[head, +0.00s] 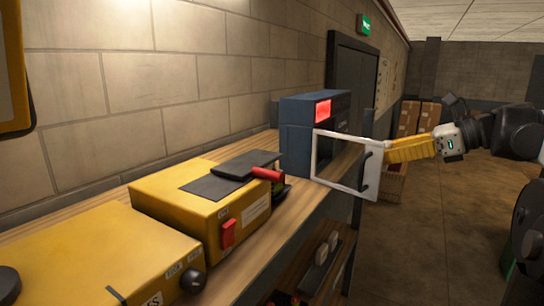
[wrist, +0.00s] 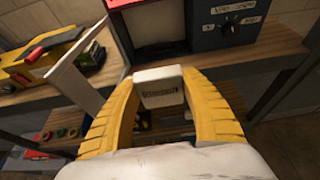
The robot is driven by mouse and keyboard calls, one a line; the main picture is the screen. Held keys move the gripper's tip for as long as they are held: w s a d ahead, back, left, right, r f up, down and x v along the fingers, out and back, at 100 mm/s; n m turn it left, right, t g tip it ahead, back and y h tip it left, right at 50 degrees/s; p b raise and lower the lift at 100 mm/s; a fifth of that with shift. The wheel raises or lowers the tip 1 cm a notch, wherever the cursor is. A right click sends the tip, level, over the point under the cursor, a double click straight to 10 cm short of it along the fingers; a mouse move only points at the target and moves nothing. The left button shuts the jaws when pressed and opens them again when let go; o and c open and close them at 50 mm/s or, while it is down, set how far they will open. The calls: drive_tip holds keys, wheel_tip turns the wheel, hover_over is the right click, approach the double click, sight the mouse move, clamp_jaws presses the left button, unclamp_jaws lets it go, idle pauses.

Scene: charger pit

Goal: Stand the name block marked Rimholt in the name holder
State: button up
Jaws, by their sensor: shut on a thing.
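My gripper (head: 392,151) has yellow ribbed fingers and is at the right in the head view, just beyond the open door. In the wrist view, my gripper (wrist: 160,92) is shut on a white name block (wrist: 160,90). Dark lettering runs across the block's face; it is too blurred to read for certain. The block is held in the air in front of the dark blue cabinet (head: 297,150). In the head view the block is not made out behind the door and fingers. I cannot make out the name holder in either view.
The cabinet's white-framed door (head: 349,190) stands open toward me; its edge (wrist: 78,82) is left of my fingers. A red-lit panel (head: 323,109) and a dial (wrist: 229,27) are on the cabinet. Yellow boxes (head: 205,200) fill the bench at left. A lower shelf holds small items.

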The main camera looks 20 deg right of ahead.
drive_tip(key=w+a+p, duration=0.1)
drive_tip(key=w+a, duration=0.2)
drive_tip(key=w, duration=0.1)
drive_tip(key=w+a+p, duration=0.2)
drive_tip(key=w+a, duration=0.2)
drive_tip(key=w, duration=0.1)
drive_tip(key=w+a+r+p, duration=0.1)
drive_tip(key=w+a, duration=0.3)
drive_tip(key=shift+w+p, duration=0.4)
drive_tip(key=shift+w+a+f, duration=0.1)
drive_tip(key=shift+w+f, duration=0.05)
drive_tip(key=shift+f+p, duration=0.55)
drive_tip(key=shift+f, duration=1.05)
drive_tip(key=shift+f, duration=0.15)
drive_tip(key=o, duration=1.1)
drive_tip(key=shift+o, duration=0.2)
drive_tip(key=shift+r, duration=0.3)
drive_tip(key=b+v, duration=0.2)
drive_tip(key=v, duration=1)
